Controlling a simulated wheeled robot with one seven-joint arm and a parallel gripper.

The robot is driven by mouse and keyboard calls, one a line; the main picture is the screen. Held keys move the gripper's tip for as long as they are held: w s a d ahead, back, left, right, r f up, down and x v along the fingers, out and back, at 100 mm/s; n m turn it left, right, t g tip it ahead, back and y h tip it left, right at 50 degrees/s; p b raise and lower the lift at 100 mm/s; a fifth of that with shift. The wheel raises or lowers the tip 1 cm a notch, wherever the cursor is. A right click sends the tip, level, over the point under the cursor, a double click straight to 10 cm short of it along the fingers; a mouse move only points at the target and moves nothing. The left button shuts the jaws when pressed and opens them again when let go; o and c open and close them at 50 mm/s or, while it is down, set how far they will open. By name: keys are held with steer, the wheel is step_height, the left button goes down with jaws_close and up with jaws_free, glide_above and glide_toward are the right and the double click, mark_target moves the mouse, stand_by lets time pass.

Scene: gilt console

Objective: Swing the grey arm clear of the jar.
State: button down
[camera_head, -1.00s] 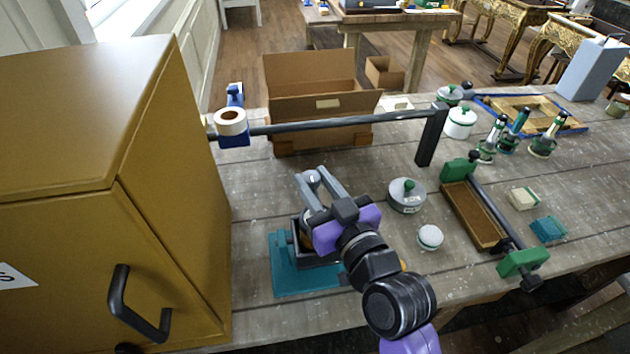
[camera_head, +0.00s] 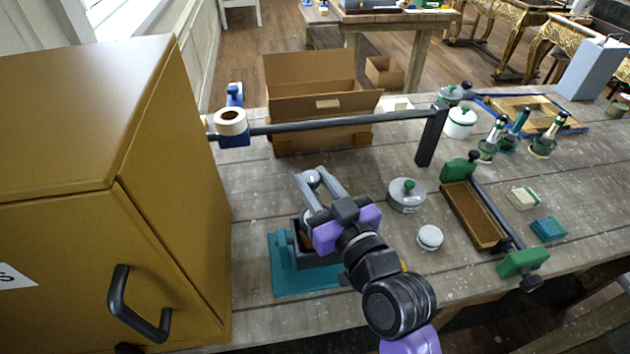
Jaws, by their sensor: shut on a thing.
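My gripper (camera_head: 317,187), with purple housing and grey fingers, reaches over the teal base (camera_head: 303,281) at the front middle. Its fingers are closed about a small rounded grey piece (camera_head: 313,177), which looks like the end of the grey arm. The rest of that arm is hidden behind my gripper. A dark grey holder (camera_head: 318,259) stands on the teal base. Between the holder and my fingers a brownish bit (camera_head: 306,242) shows, perhaps the jar. My gripper hides most of it, so I cannot tell whether the arm lies over it.
A yellow-brown cabinet (camera_head: 150,215) stands close on the left. A dark bar (camera_head: 340,122) on a post crosses behind my gripper, before a cardboard box (camera_head: 318,103). A lidded grey pot (camera_head: 406,196) and a small white-lidded jar (camera_head: 429,237) stand close on the right.

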steer(key=shift+f+b, duration=0.15)
steer(key=shift+b, duration=0.2)
steer(key=shift+w+d+f+b, duration=0.1)
steer(key=shift+w+b, duration=0.05)
steer(key=shift+b, duration=0.35)
steer(key=y+b, duration=0.1)
steer(key=b, duration=0.1)
steer(key=shift+d+f+n+g+b, duration=0.1)
steer(key=shift+n+g+b, duration=0.2)
steer(key=shift+n, duration=0.1)
steer(key=n+g+y+b, duration=0.1)
steer(key=b, duration=0.2)
steer(key=shift+w+y, duration=0.1)
steer(key=shift+y, duration=0.3)
steer(key=shift+r+n+g+y+b, duration=0.3)
steer(key=shift+n+g+b, duration=0.2)
steer(key=shift+g, duration=0.1)
steer(key=c, duration=1)
jaws_free()
steer(key=shift+c, duration=0.2)
